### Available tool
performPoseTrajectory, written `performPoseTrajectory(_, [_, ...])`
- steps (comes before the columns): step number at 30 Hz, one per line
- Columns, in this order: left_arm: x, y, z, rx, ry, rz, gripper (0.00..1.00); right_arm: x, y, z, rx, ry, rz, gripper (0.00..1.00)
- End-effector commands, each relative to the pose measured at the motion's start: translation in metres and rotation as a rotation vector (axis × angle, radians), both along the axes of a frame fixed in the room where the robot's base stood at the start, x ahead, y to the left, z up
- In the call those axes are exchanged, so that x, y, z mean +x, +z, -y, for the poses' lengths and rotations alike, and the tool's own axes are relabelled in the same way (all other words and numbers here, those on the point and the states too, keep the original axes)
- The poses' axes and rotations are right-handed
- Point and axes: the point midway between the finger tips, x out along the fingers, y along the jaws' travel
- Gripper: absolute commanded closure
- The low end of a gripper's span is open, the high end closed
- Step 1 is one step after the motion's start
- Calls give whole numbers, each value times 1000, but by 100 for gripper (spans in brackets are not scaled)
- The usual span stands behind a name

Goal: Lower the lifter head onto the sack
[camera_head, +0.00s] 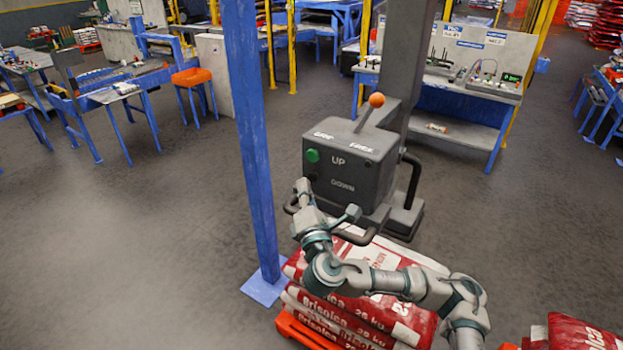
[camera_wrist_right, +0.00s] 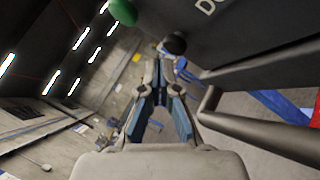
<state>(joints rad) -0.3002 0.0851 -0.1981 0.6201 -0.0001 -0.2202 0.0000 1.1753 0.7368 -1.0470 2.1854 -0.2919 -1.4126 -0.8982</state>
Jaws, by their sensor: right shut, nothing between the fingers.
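The lifter head is a dark grey box (camera_head: 350,165) marked UP and DOWN, with an orange-knobbed lever (camera_head: 370,108) on top and bar handles. Its green button (camera_head: 312,155) is beside UP and also shows in the wrist view (camera_wrist_right: 123,12). My right gripper (camera_head: 303,190) is shut and empty, its tips at the box face left of DOWN. In the wrist view a round black button (camera_wrist_right: 174,42) appears just at the fingertips; contact is unclear. Red and white sacks (camera_head: 345,318) are stacked below the head, partly hidden by my right arm. My left gripper is not in view.
A blue post (camera_head: 252,130) on a foot plate stands left of the stack. The lifter's dark column (camera_head: 405,70) rises behind the head. An orange pallet (camera_head: 305,333) lies under the sacks. More sacks (camera_head: 578,335) lie at lower right. Open floor lies left.

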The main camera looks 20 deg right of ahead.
Motion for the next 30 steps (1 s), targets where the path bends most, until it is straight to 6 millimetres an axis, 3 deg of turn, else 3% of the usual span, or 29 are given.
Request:
performPoseTrajectory(9, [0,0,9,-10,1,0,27,0,0,-2,-2,0,-1,100])
performPoseTrajectory(30, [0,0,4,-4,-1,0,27,0,0,-1,-1,0,0,100])
